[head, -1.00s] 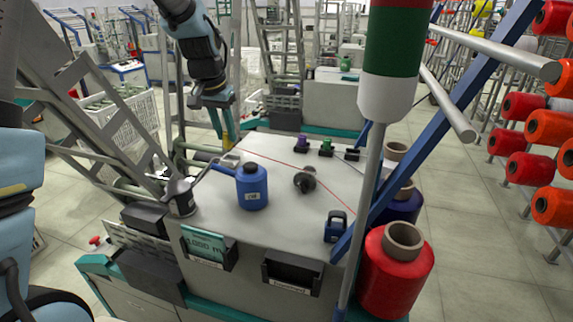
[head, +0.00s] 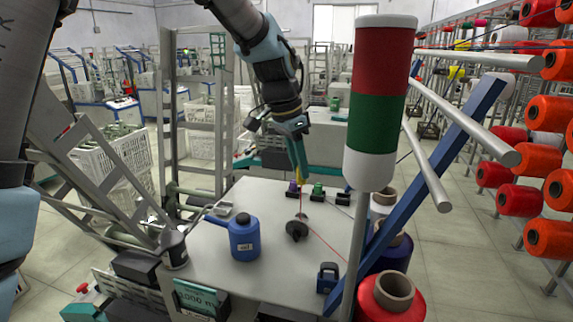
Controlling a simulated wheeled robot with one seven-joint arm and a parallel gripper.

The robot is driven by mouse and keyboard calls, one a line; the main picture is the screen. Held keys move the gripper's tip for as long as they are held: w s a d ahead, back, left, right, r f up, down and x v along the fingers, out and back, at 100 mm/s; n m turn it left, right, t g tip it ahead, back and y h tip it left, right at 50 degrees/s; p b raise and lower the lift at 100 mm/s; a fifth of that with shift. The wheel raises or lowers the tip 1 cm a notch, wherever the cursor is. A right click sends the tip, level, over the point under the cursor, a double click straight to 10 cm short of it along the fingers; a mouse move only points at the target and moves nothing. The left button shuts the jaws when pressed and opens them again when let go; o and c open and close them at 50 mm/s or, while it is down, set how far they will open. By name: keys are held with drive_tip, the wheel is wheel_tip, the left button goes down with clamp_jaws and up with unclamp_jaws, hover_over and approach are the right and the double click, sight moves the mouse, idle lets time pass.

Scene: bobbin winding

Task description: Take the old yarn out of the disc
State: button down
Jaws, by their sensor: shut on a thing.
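The dark tension disc (head: 297,228) stands on the pale table top, right of the blue bottle. A thin red yarn (head: 327,244) runs from near the disc toward the table's front right. Another stretch of red rises almost straight from the disc to my gripper (head: 300,181). My gripper points down above and just behind the disc, with its yellow tips shut on the red yarn. Whether the yarn still lies between the disc's plates is too small to tell.
A blue bottle (head: 244,238) stands left of the disc. A blue-black block (head: 328,277) sits at the front right. A red-green-white signal column (head: 379,105) and blue post (head: 428,180) bound the right side.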

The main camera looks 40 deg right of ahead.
drive_tip(key=shift+f+b, duration=2.2)
drive_tip(key=shift+f, duration=1.1)
drive_tip(key=shift+f, duration=0.15)
drive_tip(key=shift+f+b, duration=0.4)
drive_tip(key=shift+f, duration=0.2)
drive_tip(key=shift+f+b, duration=0.9)
drive_tip(key=shift+f, duration=0.3)
drive_tip(key=shift+r, duration=0.1)
drive_tip(key=shift+r+p, duration=1.15)
drive_tip(key=shift+r, duration=0.3)
drive_tip(key=shift+r, duration=0.1)
